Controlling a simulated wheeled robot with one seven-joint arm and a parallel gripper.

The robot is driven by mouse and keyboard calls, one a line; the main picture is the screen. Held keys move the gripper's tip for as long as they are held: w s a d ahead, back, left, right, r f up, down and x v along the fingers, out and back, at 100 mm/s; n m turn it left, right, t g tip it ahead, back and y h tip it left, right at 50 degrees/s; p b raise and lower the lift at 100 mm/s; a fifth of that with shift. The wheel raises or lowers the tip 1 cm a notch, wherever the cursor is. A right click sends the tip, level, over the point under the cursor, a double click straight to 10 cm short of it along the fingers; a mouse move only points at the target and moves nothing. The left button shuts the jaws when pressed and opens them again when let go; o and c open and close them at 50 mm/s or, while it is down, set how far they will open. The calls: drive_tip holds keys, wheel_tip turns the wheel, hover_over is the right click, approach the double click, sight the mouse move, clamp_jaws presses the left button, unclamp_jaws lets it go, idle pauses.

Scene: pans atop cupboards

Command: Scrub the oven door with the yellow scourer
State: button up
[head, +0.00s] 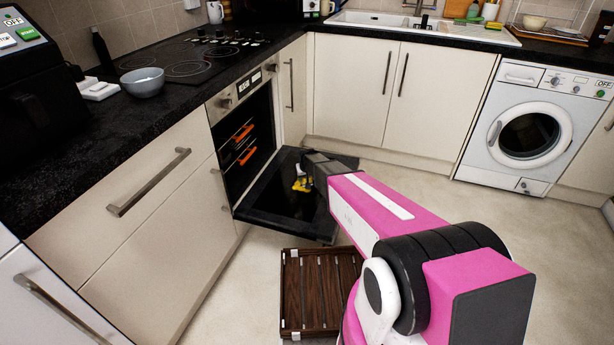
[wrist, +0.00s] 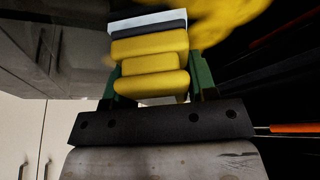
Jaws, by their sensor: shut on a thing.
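The oven door (head: 268,205) is folded down open, its dark inner face upward, in the middle of the head view. My gripper (wrist: 150,75) is at the door, and in the head view a small yellow patch, the scourer (head: 302,184), shows at its end over the dark face. In the wrist view the gripper is shut on yellow layers between its green sides. A blurred yellow mass at the upper right there may be part of the scourer or a reflection. Whether the scourer touches the door is unclear.
The oven cavity (head: 243,143) holds racks with orange edges. A dark slatted wooden crate (head: 292,292) stands on the floor in front of the door. Drawers (head: 130,230) flank the left. Floor (head: 480,215) is clear towards the washing machine (head: 530,130).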

drive_tip(key=shift+s+a+f, duration=0.15)
drive_tip(key=shift+s+a, duration=0.75)
drive_tip(key=shift+s, duration=0.3)
